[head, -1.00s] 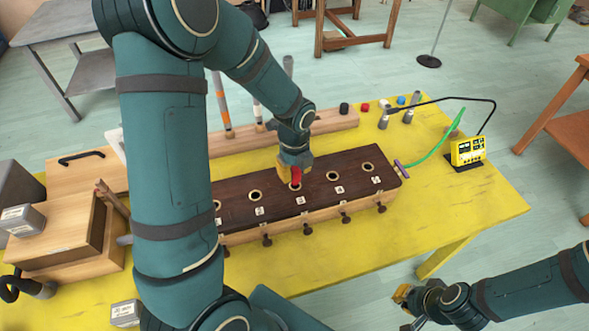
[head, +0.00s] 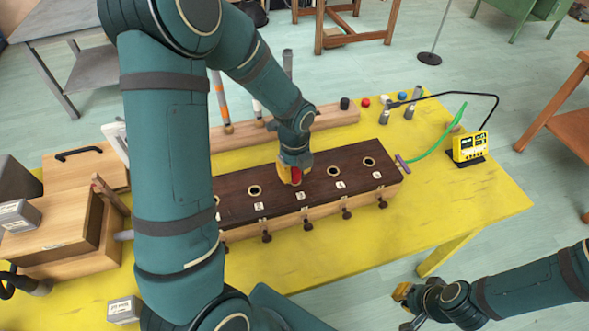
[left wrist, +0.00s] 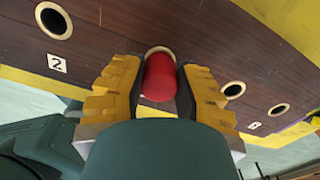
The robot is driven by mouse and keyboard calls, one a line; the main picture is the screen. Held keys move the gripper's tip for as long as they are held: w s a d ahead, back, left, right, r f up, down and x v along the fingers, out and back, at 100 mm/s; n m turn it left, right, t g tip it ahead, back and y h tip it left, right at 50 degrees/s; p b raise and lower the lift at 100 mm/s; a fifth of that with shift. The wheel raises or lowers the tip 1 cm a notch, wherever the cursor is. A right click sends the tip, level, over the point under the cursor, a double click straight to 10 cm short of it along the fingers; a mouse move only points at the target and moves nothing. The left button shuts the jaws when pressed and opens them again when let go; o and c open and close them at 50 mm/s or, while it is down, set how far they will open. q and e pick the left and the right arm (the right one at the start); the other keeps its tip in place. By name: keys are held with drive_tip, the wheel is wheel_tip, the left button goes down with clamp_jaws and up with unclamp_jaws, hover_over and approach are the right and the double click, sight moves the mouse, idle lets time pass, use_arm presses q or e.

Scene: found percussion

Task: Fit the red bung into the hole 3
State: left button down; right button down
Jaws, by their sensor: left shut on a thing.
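My left gripper (head: 293,176) is shut on the red bung (head: 297,175) above the dark wooden top of the long box (head: 235,186). The bung is over the hole by label 3 and hides most of it. In the left wrist view the red bung (left wrist: 160,78) sits between the yellow fingers, and part of a pale hole rim (left wrist: 158,50) shows behind it. I cannot tell whether its tip is inside the hole. My right gripper (head: 403,293) is off the table's front edge, too small to read.
Open holes lie on both sides: hole 2 (head: 254,191) to the left, hole 4 (head: 333,171) and another (head: 369,162) to the right. Knobs line the box's front. A yellow meter (head: 468,147) and green hose (head: 440,140) are at right. The table's front right is clear.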

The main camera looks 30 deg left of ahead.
sight(295, 169)
use_arm(q)
drive_tip(key=shift+f+b, duration=0.35)
drive_tip(key=shift+f, duration=0.15)
drive_tip(key=c, duration=0.7)
unclamp_jaws()
wheel_tip(295, 169, up, 12)
drive_tip(key=shift+r, duration=0.1)
